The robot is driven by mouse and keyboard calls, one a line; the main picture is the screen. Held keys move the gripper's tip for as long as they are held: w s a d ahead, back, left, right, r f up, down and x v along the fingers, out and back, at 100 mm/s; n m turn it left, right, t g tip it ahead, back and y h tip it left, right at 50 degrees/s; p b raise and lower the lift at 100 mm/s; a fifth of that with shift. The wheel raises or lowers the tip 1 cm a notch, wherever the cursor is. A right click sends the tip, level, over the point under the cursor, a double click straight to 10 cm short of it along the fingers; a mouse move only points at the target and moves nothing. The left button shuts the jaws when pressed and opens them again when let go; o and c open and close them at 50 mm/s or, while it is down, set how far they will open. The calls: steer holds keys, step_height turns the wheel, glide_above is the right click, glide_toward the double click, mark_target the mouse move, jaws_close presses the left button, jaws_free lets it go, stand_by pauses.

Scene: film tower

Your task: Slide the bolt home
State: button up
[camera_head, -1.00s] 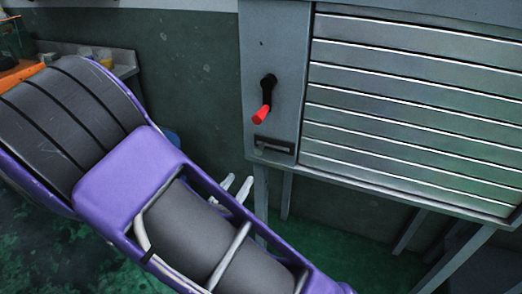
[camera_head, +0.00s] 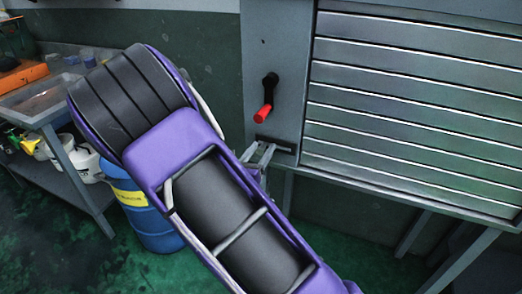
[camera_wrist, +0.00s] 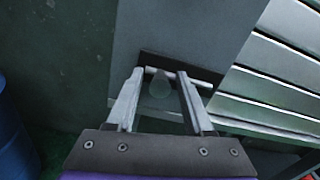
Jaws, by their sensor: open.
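The bolt (camera_wrist: 203,83) is a pale bar across a dark recess low on the grey panel, seen in the wrist view. A rounded, dull grey-green knob (camera_wrist: 160,86) hangs at its middle. My gripper (camera_wrist: 160,73) is open, with one finger on each side of the knob; I cannot tell whether either finger touches it. In the head view my gripper (camera_head: 259,151) reaches the dark bolt plate (camera_head: 282,144), and its fingers hide the plate's left part.
A black crank with a red handle (camera_head: 263,114) sits just above the plate. A slatted metal shutter (camera_head: 410,110) lies to the right. A blue barrel (camera_head: 150,222) and a bench (camera_head: 75,165) with buckets stand at left.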

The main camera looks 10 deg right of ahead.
jaws_close()
stand_by(1.4)
